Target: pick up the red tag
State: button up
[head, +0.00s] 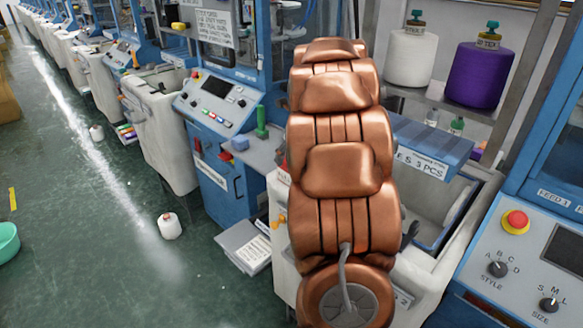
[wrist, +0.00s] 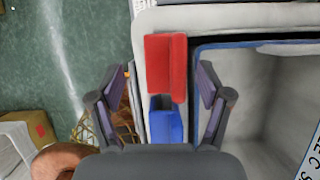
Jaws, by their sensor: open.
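In the wrist view the red tag (wrist: 165,66) is a red piece in two upright parts on the pale rim beside a grey bin. My gripper (wrist: 167,80) is open, with one dark finger on each side of the tag. The tag lies between the fingertips in the picture, and no finger visibly touches it. How far it is below them I cannot tell. In the head view my copper-coloured arm hides the gripper, and I cannot make out the tag there.
A blue piece (wrist: 165,124) sits just below the red tag in the wrist view. The open bin (wrist: 245,100) is to its right. In the head view a blue machine panel (head: 215,105) stands left of my arm, and a white cone (head: 170,226) stands on the green floor.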

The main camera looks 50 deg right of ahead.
jog(key=x, duration=0.2)
jog(key=p+x, duration=0.1)
jog(key=x, duration=0.1)
jog(key=shift+d+f, duration=0.25)
jog(key=shift+f, duration=0.15)
jog(key=c, duration=1.2)
